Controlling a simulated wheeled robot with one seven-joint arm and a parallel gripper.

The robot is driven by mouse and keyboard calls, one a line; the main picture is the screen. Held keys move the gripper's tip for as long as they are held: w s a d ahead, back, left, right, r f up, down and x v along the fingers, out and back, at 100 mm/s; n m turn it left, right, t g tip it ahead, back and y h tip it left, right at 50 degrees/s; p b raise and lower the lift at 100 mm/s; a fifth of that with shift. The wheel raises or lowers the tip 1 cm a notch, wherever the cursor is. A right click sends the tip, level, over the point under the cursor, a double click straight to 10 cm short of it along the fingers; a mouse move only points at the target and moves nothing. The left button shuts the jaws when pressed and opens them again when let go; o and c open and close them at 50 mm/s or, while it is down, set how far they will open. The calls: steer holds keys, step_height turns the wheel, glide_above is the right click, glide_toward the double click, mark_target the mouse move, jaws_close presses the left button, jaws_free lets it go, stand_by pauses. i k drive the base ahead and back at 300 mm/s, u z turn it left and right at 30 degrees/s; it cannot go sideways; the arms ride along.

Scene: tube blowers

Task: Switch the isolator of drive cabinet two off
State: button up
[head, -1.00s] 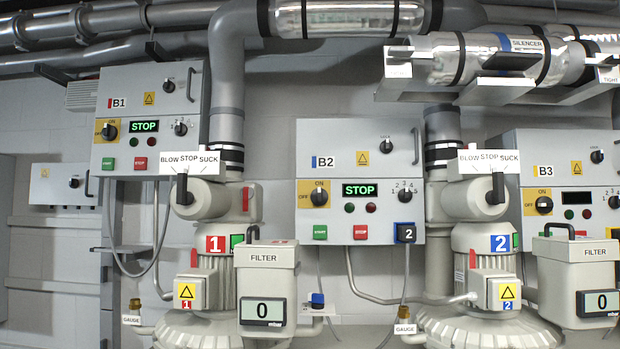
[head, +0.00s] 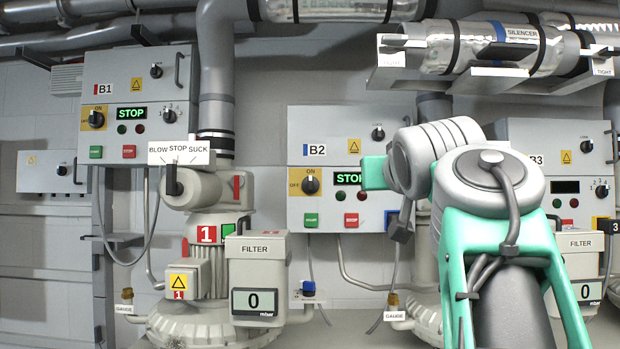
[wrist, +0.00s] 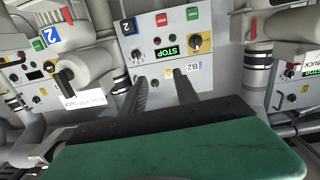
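Drive cabinet two (head: 322,224), marked B2, is a grey wall box behind my arm. Its isolator (head: 310,181) is a black knob on a yellow ON/OFF plate at the left. Its pointer appears to stand up at ON. The green display (head: 350,178) beside it reads STOP and is partly covered. The wrist view shows the cabinet upside down, with the isolator (wrist: 194,42) above and right of the fingertips. My gripper (wrist: 160,76) is open and empty, its dark fingers apart and facing the cabinet. The isolator is clear of the fingers. My arm hides the fingers in the head view.
Cabinet B1 (head: 98,138) hangs left and B3 (head: 570,133) right. A blower with a filter box (head: 258,247) stands below and left of B2. A silencer (head: 490,50) on a bracket juts out above right.

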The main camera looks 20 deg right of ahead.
mark_target(310, 184)
steer(key=i, duration=1)
